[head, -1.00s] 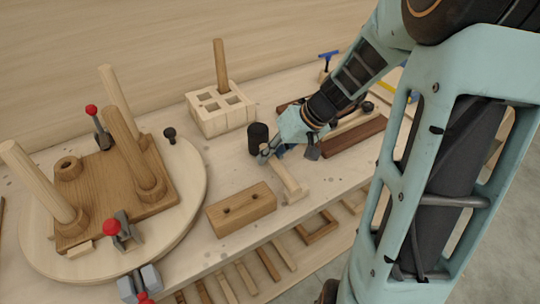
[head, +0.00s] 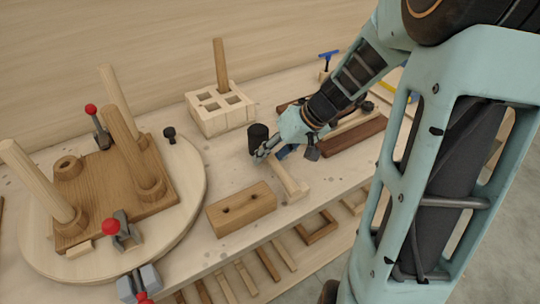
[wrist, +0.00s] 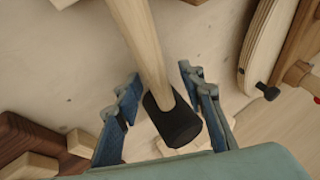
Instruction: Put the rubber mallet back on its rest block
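The mallet has a dark rubber head (head: 258,136) and a pale wooden handle (head: 287,176) that runs toward the table's front edge. In the wrist view the black end (wrist: 176,124) sits between my finger pads, with the handle (wrist: 137,35) reaching up out of view. My gripper (head: 274,153) is low over the table, its fingers on either side of the mallet; it looks open in the wrist view (wrist: 160,80).
A brown block with two holes (head: 240,209) lies left of the handle. A round board (head: 190,205) with dowels and red-knobbed clamps fills the left. A pale holed box (head: 222,122) stands behind. Dark wooden bars (head: 352,137) lie right of my gripper.

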